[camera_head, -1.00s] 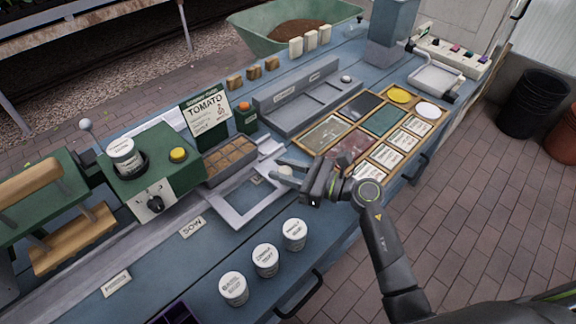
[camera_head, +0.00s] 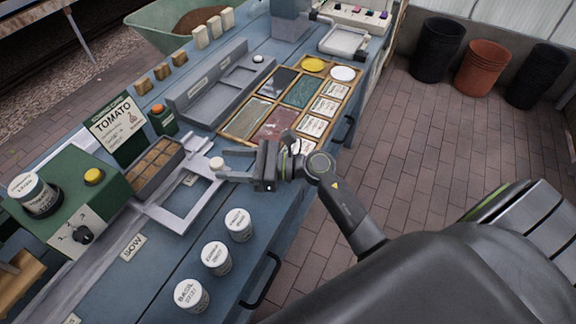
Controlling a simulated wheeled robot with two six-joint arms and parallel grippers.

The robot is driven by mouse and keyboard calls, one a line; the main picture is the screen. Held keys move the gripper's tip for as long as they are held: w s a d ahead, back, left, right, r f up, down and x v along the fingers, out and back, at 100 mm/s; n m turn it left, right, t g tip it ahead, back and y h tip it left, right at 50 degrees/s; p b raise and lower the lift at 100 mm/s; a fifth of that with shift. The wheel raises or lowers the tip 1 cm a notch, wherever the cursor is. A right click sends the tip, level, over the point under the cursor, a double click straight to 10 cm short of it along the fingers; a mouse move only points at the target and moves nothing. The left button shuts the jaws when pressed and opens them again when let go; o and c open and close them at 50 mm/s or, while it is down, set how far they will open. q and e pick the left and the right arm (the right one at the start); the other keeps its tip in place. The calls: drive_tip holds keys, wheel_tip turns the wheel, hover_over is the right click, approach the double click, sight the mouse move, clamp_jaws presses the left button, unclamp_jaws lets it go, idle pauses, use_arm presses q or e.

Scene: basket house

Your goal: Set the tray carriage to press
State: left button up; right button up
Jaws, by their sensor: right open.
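The tray carriage is a pale grey open frame (camera_head: 176,226) on a rail along the bench front, with a pale round knob (camera_head: 217,163) at its right end. It stands to the right of the SOW label (camera_head: 132,247). My right gripper (camera_head: 223,165) is open. Its fingers point left, one on either side of the knob in the picture; I cannot tell whether they touch it. A brown celled tray (camera_head: 157,165) sits just behind the frame. My left gripper is out of view. No label reading press is legible.
Three white seed pots (camera_head: 216,257) stand in front of the rail. A green machine (camera_head: 75,205) with a dial and yellow button is at the left. A wooden-framed rack of cards (camera_head: 237,133) lies behind my right gripper.

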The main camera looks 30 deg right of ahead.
drive_tip(key=b+v, duration=0.3)
drive_tip(key=v, duration=0.9)
drive_tip(key=shift+s+d+f, duration=0.1)
drive_tip(key=shift+s+d, duration=0.1)
drive_tip(key=shift+d, duration=0.05)
drive_tip(key=shift+s+d, duration=0.35)
drive_tip(key=shift+d, duration=0.1)
drive_tip(key=shift+o, duration=0.2)
